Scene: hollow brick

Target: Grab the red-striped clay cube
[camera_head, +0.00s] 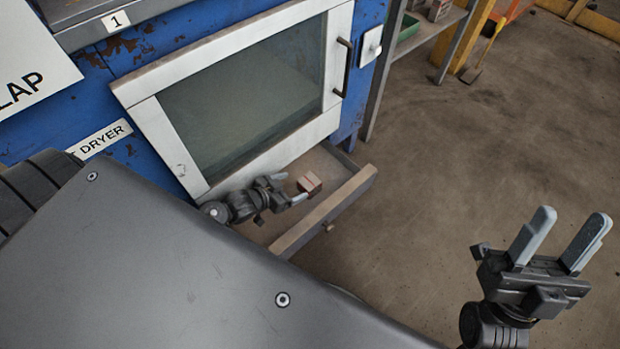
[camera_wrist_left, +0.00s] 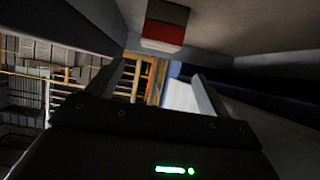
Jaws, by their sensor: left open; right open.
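The clay cube (camera_head: 310,184), brownish with a red stripe, is in the open drawer (camera_head: 350,188) below the dryer's window. It also shows at the top of the left wrist view (camera_wrist_left: 166,24), with a red band between greyer parts. My left gripper (camera_head: 291,187) is open in the drawer, just left of the cube, its fingertips pointing toward it. In the left wrist view its two fingers (camera_wrist_left: 162,84) stand apart with nothing between them, and the cube lies beyond them. My right gripper (camera_head: 563,240) is open and empty over the floor at the right.
The blue dryer (camera_head: 160,48) has a white-framed glass door (camera_head: 255,90) with a dark handle (camera_head: 343,68) directly above the drawer. A shelf (camera_head: 430,30) with a green tray stands at the back.

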